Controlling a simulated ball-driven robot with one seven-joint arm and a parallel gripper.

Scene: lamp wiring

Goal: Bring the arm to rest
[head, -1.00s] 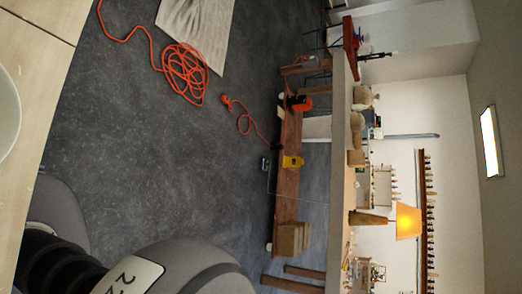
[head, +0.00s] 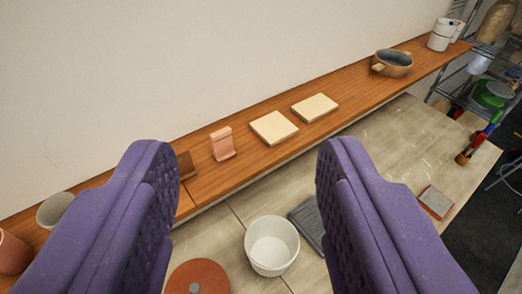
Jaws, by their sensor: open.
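My gripper (head: 247,170) shows large in the head view, its two purple padded fingers wide apart with nothing between them. It is held above a pale worktable (head: 395,155) with a wooden shelf (head: 240,165) along its back. The fingers hide parts of the shelf and the table.
A white pot (head: 271,246), a dark grey slab (head: 308,222) and a reddish-brown disc (head: 197,279) are on the table below. The shelf holds two pale tiles (head: 274,127), a pink block (head: 222,144) and a bowl (head: 392,63). A red-and-grey pad (head: 435,202) lies right.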

